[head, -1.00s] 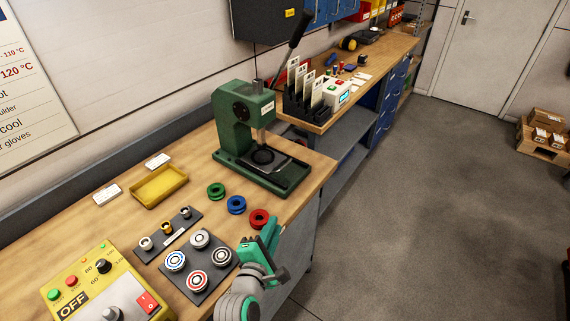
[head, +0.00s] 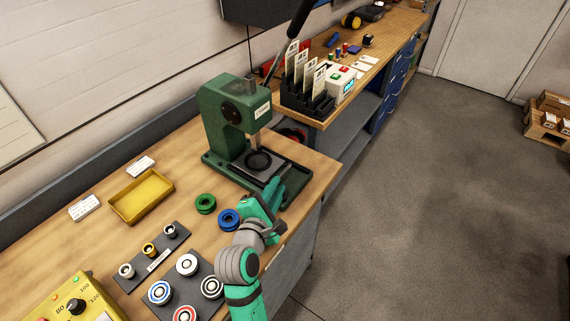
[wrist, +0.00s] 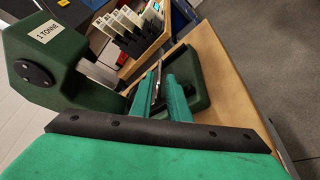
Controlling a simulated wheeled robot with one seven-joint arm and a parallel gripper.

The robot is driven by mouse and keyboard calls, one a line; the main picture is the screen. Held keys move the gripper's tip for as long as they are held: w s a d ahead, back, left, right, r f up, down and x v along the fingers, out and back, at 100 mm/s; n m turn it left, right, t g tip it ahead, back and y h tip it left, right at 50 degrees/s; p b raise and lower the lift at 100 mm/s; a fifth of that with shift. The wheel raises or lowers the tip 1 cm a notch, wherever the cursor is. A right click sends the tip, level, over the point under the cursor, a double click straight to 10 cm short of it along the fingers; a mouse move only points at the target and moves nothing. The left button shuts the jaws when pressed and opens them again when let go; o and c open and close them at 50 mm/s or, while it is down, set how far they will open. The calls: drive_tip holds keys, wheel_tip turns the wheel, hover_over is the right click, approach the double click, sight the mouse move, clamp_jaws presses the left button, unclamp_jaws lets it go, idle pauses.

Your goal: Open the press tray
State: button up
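The green press (head: 226,118) stands on the bench with its lever raised. Its tray (head: 262,170), a dark plate with a round black ring, sits at the base under the ram. My gripper (head: 278,190) is at the tray's front right edge, its fingers pointing at the press. In the wrist view the press (wrist: 40,60) is at the left, and the two teal fingers (wrist: 163,82) reach over the press base with a narrow gap between them. A grey edge shows near the fingertips; whether they touch it I cannot tell. The fingers hide part of the tray.
A green ring (head: 205,204) and a blue ring (head: 229,219) lie left of my arm. A yellow tray (head: 141,198) and a dark plate with several round parts (head: 187,264) are farther left. A card rack (head: 310,98) stands behind the press.

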sight(285, 170)
drive_tip(key=x, duration=0.7)
drive_tip(key=shift+w+a+f, duration=0.1)
drive_tip(key=shift+w+f, duration=0.05)
drive_tip(key=shift+f, duration=0.05)
drive_tip(key=shift+x, duration=0.8)
drive_tip(key=shift+r, duration=0.1)
clamp_jaws()
idle(0.5)
